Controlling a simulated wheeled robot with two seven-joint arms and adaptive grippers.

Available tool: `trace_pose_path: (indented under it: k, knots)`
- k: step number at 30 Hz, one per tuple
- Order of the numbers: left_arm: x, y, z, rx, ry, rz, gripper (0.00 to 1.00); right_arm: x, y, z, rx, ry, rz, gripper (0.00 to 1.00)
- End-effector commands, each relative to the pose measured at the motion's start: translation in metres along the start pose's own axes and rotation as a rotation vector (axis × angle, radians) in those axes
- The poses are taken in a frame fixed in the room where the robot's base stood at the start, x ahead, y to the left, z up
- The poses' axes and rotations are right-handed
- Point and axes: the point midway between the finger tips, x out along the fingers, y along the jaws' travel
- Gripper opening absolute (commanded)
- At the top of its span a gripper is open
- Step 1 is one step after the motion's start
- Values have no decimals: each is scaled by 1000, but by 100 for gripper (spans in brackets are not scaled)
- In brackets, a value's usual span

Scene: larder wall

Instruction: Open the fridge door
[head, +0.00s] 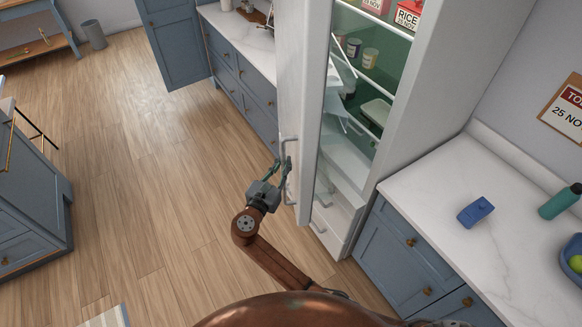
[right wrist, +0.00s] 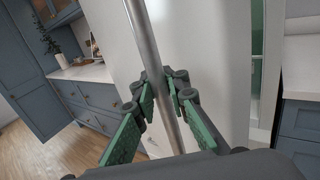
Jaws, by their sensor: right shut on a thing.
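The white fridge door (head: 293,75) stands open in the head view, and the lit inside of the fridge (head: 350,150) shows to its right. A vertical grey bar handle (head: 289,139) is on the door's outer face. My right gripper (head: 283,168) is shut on this handle. In the right wrist view the green-padded fingers (right wrist: 163,98) sit on both sides of the metal handle (right wrist: 142,35), in front of the white door (right wrist: 205,60). My left gripper is not in view.
Blue cabinets with a white counter (head: 245,45) stand left behind the door. A right counter (head: 430,190) holds a blue box (head: 475,211) and a teal bottle (head: 560,202). A blue island (head: 30,190) is at far left. The wooden floor (head: 150,180) between is clear.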

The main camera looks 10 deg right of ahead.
Motion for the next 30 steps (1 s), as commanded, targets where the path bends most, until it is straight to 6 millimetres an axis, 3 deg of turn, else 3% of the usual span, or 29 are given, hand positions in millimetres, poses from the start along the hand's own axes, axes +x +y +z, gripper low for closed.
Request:
trace_pose_path:
  k: [3, 9, 10, 18, 26, 30]
  knots:
    - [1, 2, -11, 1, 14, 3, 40, 1, -5, -3, -2, 4, -15, 0]
    - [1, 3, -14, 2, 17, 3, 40, 3, -10, -3, -2, 5, -23, 0]
    - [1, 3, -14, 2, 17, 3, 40, 3, -11, -3, -2, 5, -24, 12]
    - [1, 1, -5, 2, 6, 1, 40, 4, -10, -2, -1, 3, -22, 30]
    - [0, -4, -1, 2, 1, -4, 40, 4, -9, 0, 0, 2, -20, 30]
    - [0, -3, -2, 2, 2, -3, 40, 3, -7, 12, 2, 1, -18, 30]
